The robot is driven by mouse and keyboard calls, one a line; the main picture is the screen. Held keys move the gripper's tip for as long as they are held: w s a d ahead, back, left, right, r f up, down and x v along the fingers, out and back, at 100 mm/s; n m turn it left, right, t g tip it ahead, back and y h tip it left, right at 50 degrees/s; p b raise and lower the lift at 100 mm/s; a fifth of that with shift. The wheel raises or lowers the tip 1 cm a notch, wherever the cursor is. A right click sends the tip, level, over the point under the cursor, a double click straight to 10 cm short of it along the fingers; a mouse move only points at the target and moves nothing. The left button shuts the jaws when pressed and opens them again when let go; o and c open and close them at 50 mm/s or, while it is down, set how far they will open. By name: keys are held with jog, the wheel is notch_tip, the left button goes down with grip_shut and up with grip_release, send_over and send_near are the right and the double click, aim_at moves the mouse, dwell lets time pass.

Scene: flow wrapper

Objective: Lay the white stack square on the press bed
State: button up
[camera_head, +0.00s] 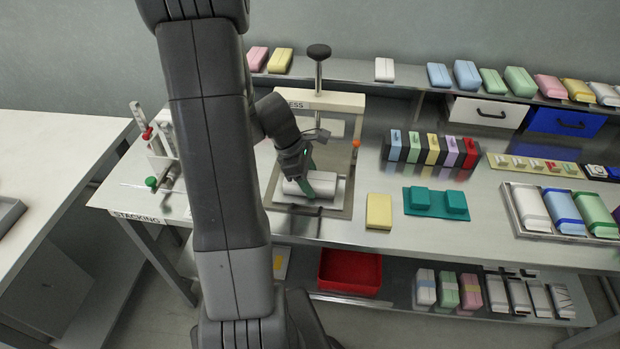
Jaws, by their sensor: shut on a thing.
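The white stack (327,181) is inside the press, low over the grey press bed (340,209). It lies lengthwise across the picture, roughly in line with the bed's front edge. My gripper (311,188) comes down from the upper left and is shut on the middle of the white stack. The green-tinted finger covers part of the stack. I cannot tell whether the stack touches the bed. The press has a pale crossbar (335,101) and a black-knobbed handle (319,53) above.
A yellow block (379,211) and a teal holder (436,202) stand right of the press. A row of coloured holders (431,152) is behind them. A clamp stand (160,150) is at left. A tray of stacks (560,212) is at right. A red bin (350,271) sits below.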

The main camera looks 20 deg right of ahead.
jog(key=o, duration=1)
jog(key=shift+o, duration=0.2)
jog(key=v, duration=1.3)
jog(key=shift+r+p, duration=0.35)
jog(key=shift+p, duration=0.1)
jog(key=shift+a, duration=0.15)
jog(key=b+x, duration=0.1)
jog(key=x, duration=1.2)
jog(key=shift+f, duration=0.35)
jog(key=shift+r, duration=0.15)
